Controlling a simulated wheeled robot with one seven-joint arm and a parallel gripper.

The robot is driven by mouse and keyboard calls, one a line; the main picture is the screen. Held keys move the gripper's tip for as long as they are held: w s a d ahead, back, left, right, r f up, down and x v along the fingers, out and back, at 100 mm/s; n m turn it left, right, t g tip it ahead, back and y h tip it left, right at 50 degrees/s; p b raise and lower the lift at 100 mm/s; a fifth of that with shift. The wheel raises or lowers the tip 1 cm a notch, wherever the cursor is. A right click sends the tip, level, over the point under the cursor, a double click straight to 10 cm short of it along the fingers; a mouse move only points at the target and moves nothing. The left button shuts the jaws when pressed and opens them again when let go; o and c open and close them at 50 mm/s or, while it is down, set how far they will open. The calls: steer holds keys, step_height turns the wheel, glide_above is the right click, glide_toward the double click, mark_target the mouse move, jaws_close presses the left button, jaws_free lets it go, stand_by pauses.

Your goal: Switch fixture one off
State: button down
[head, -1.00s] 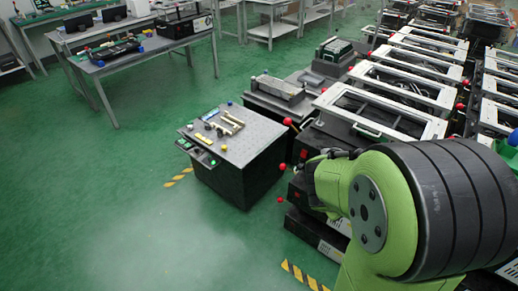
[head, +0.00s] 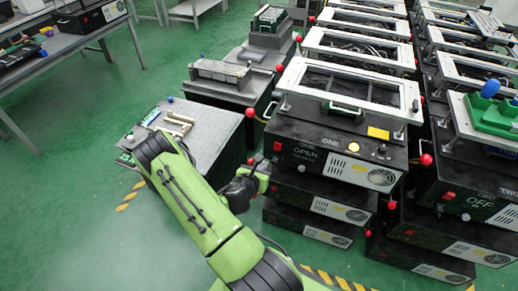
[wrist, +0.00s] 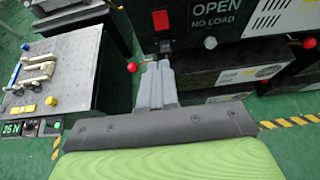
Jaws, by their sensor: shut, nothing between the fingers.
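Fixture one (head: 335,150) is a black box with a white-framed top, marked ONE and OPEN, with a lit yellow lamp (head: 353,146). Its front also shows in the wrist view (wrist: 190,38), reading OPEN, NO LOAD, with a red square button (wrist: 161,20). A red ball knob (wrist: 132,67) is just left of my fingertips in the wrist view, apart from them; its rod is mostly hidden. My gripper (head: 263,164) is shut and empty, in front of the fixture's lower left corner. Its grey fingers (wrist: 158,68) are together, pointing at the fixture.
A grey-topped cart (head: 215,130) stands left of fixture one. Fixture two (head: 470,190), reading OFF, stands to the right, with a red ball knob (head: 426,160) between them. Striped floor tape (head: 335,279) and open green floor lie in front.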

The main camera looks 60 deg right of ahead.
mark_target(276, 149)
steer(key=x, duration=0.9)
steer(key=r+x, duration=0.1)
steer(key=x, duration=0.3)
steer(key=shift+d+f, duration=0.15)
steer(key=shift+d, duration=0.5)
steer(key=shift+f, duration=0.15)
